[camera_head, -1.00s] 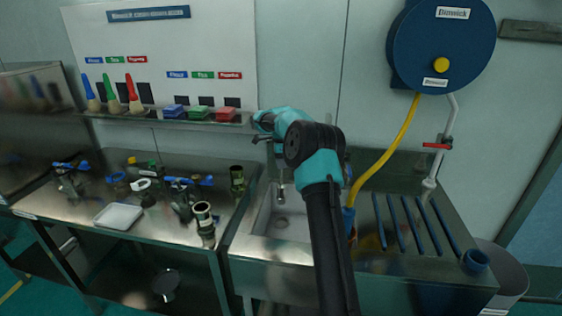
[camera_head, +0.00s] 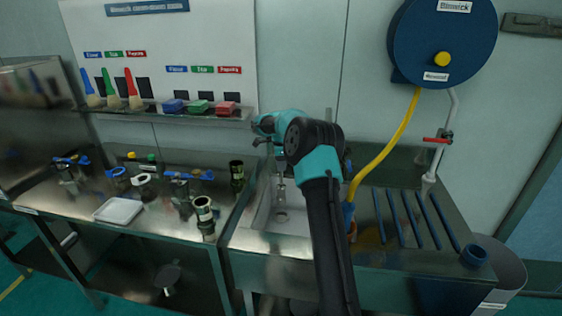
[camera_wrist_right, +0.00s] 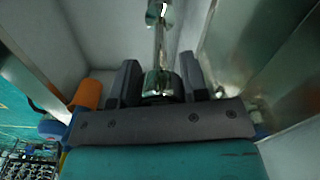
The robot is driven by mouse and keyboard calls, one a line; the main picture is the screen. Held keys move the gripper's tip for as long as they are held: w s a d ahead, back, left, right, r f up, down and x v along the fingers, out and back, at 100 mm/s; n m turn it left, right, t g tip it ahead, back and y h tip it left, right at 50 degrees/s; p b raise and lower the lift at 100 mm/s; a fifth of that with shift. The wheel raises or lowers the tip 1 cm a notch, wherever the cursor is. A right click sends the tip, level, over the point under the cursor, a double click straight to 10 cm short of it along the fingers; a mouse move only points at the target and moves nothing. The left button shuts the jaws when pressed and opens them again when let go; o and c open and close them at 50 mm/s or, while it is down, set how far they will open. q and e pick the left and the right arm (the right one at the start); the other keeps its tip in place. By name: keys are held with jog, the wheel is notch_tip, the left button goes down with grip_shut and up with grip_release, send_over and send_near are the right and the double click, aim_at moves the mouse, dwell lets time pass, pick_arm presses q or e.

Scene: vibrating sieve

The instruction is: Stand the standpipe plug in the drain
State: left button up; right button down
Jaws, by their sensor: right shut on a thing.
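My right gripper (camera_wrist_right: 158,82) is shut on the standpipe plug (camera_wrist_right: 157,60), a shiny chrome tube. In the right wrist view the tube runs from between the dark fingers down toward the sink. In the head view the plug (camera_head: 281,188) hangs roughly upright over the sink basin (camera_head: 262,222), with my right arm in front of its right side. The drain (camera_head: 282,217) shows as a round metal fitting in the basin floor, just below the plug's lower end. I cannot tell whether they touch. My left gripper is out of view.
Metal valves and fittings crowd the bench left of the sink, with a white tray (camera_head: 119,211). A yellow hose (camera_head: 396,140) hangs beside my arm from the blue reel (camera_head: 440,40). Blue bars (camera_head: 412,218) lie on the drainboard to the right. Basin walls stand close around the gripper.

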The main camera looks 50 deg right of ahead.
jog(key=shift+f, duration=0.3)
dwell(0.4)
send_over(281, 186)
jog(key=shift+w+d+f, duration=0.15)
jog(key=shift+f, duration=0.95)
jog(key=shift+w+d+f, duration=0.15)
jog(key=shift+f, duration=3.05)
dwell(1.8)
jog(key=c, duration=0.5)
grip_release()
jog(key=shift+c, duration=0.2)
